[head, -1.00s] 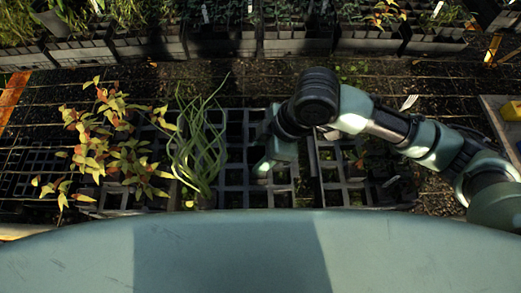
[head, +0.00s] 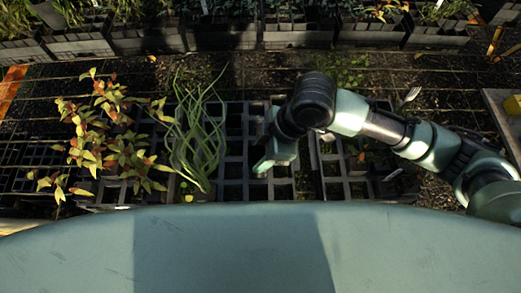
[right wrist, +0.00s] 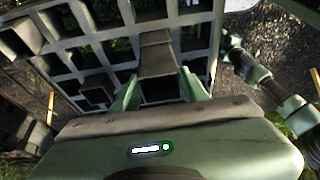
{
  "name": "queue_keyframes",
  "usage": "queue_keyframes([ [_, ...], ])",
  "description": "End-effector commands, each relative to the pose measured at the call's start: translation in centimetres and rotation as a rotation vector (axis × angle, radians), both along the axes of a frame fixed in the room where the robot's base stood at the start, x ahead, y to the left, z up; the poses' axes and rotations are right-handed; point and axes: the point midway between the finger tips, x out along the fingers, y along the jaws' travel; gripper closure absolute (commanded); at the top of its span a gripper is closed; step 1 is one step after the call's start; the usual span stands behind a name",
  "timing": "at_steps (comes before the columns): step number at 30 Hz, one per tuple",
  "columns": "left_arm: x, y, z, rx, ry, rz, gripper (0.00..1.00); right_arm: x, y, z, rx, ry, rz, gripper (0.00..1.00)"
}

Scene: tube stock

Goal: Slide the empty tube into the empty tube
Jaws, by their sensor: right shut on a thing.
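My right gripper (head: 265,164) is low over the dark grid tray (head: 233,172). In the right wrist view, its two pale green fingers (right wrist: 159,94) are shut on a grey-brown square tapered tube (right wrist: 157,52). The tube extends away from the gripper over the tray's grid, with a dark opening at its near end. The tray also shows in the right wrist view (right wrist: 72,60), with open square cells. I cannot tell which cell holds the other empty tube, or whether the held tube touches one. My left gripper is not in view.
A green grassy plant (head: 197,150) stands close left of the gripper. A yellow-red leafy plant (head: 125,155) is further left. A second grid tray (head: 335,180) lies to the right. Potted plants (head: 220,38) line the back. A pale-edged box (head: 497,105) is at far right.

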Motion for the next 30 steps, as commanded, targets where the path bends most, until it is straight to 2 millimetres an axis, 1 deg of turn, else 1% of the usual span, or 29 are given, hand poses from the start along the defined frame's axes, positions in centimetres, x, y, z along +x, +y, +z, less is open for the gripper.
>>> queue_keyframes([
  [27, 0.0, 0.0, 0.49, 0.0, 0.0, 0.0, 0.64, 0.02, -0.02, -0.61, 0.0, 0.0, -0.001, 1.0],
  [28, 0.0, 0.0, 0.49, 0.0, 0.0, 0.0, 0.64, 0.02, -0.02, -0.61, 0.0, 0.0, -0.001, 0.48],
  [30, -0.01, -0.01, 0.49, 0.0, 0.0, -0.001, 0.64, 0.02, -0.02, -0.61, 0.0, 0.0, -0.001, 0.31],
])
